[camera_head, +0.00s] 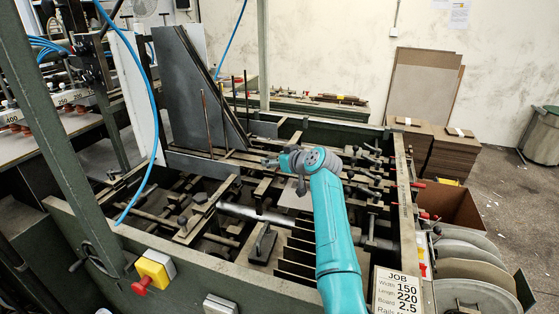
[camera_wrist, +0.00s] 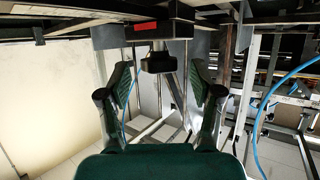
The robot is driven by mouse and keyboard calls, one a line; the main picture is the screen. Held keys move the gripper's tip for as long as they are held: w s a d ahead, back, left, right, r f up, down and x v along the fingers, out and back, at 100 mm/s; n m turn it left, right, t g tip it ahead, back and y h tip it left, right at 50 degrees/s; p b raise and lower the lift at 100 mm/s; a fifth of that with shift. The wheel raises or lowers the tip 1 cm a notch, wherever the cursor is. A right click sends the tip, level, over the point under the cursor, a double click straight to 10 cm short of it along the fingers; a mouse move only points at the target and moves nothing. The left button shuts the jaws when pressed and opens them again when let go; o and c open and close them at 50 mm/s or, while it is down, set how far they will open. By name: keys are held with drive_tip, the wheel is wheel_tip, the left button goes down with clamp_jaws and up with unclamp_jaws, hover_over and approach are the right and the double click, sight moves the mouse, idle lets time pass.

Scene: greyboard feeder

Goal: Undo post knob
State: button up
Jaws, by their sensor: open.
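My gripper (camera_head: 268,161) is at the end of the teal arm, over the middle of the feeder frame. In the wrist view my gripper (camera_wrist: 160,74) is open, with one dark green finger on each side. A black round knob (camera_wrist: 158,62) shows between the fingertips in that view, under a dark block with a red patch. Clear gaps show on both sides of it, so the fingers do not appear to touch it. How deep it sits between them I cannot tell. In the head view I cannot make this knob out for certain near the gripper.
The feeder frame (camera_head: 225,268) holds several rods, rails and clamps around the arm. A tall grey plate (camera_head: 185,90) and thin upright rods stand behind the gripper. A blue hose (camera_head: 153,110) hangs at left. Cardboard stacks (camera_head: 452,155) stand at right.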

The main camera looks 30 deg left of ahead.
drive_tip(key=v, duration=1.2)
drive_tip(key=shift+f, duration=0.1)
idle(0.4)
